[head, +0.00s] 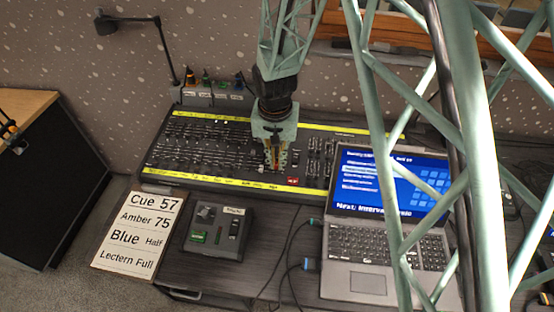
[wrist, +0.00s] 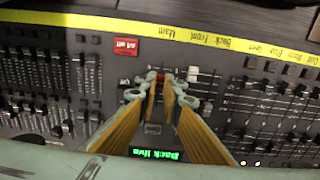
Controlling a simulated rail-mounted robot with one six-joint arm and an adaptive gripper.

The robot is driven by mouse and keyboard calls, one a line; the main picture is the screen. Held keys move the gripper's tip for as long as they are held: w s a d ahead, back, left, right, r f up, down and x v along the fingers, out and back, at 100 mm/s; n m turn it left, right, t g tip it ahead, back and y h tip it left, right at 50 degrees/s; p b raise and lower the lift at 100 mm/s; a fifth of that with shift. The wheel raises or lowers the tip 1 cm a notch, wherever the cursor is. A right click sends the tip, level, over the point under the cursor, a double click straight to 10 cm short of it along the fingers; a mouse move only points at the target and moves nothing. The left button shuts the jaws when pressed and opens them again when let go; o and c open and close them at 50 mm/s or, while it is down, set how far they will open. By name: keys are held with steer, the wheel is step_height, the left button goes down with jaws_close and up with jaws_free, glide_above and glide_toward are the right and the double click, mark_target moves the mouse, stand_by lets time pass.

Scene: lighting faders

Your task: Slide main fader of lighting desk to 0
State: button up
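The lighting desk (head: 200,148) is a long dark panel with yellow label strips, on the table against the wall. My gripper (head: 272,166) points down over its middle. In the wrist view, my gripper (wrist: 160,84) has its fingertips close together around a small red fader cap (wrist: 159,82).
A red button (wrist: 126,46) sits near the fingertips. A small control box (head: 215,230) and a cue sign (head: 128,232) lie in front. A lamp (head: 107,25) stands behind. Faders crowd both sides of my gripper.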

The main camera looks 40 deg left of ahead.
steer(key=shift+s+d+f+b, duration=0.15)
steer(key=shift+s+d+b, duration=0.3)
steer(key=shift+s, duration=0.5)
steer(key=o, duration=0.4)
steer(key=shift+r+p, duration=0.65)
steer(key=shift+r, duration=0.65)
steer(key=shift+r, duration=0.1)
step_height(320, 180, up, 12)
steer(key=shift+s+d, duration=0.25)
steer(key=shift+s, duration=0.15)
stand_by(0.4)
